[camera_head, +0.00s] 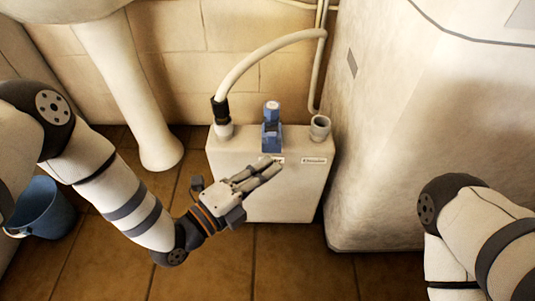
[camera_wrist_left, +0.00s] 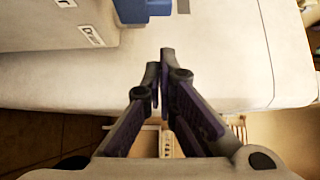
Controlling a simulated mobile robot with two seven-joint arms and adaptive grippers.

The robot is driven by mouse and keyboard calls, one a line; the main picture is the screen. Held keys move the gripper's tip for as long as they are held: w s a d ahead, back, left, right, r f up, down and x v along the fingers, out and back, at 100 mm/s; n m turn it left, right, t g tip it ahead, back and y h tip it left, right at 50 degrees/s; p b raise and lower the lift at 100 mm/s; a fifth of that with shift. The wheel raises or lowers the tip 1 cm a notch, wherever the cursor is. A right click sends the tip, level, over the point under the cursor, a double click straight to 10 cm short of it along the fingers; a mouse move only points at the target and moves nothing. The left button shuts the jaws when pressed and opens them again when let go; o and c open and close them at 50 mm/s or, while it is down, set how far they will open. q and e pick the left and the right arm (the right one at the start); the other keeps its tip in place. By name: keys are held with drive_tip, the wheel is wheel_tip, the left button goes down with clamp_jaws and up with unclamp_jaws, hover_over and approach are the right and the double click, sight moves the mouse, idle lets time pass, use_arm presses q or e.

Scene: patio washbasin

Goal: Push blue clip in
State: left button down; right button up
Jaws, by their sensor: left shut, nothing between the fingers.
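The blue clip (camera_head: 271,130) stands upright on the top of the pale box, at its front edge between two pipe openings. Its lower part also shows at the top of the left wrist view (camera_wrist_left: 143,9). My left gripper (camera_head: 277,167) is shut and empty, in front of the box and just below the clip in the head view. In the left wrist view its fingertips (camera_wrist_left: 160,66) are close together, with the clip beyond them and apart from them. My right arm is at the right edge of the head view, and its gripper is out of view.
A large white cabinet (camera_head: 400,160) stands to the right. A white pedestal (camera_head: 130,90) and blue bucket (camera_head: 46,208) are left.

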sight(267, 140)
use_arm(q)
drive_tip(key=shift+w+d+b, duration=0.15)
drive_tip(key=shift+w+b, duration=0.3)
drive_tip(key=shift+w, duration=1.7)
drive_tip(key=w+b, duration=0.1)
drive_tip(key=w, duration=0.2)
drive_tip(key=shift+w+f, duration=0.15)
drive_tip(key=shift+w, duration=0.4)
drive_tip(key=shift+r, duration=0.2)
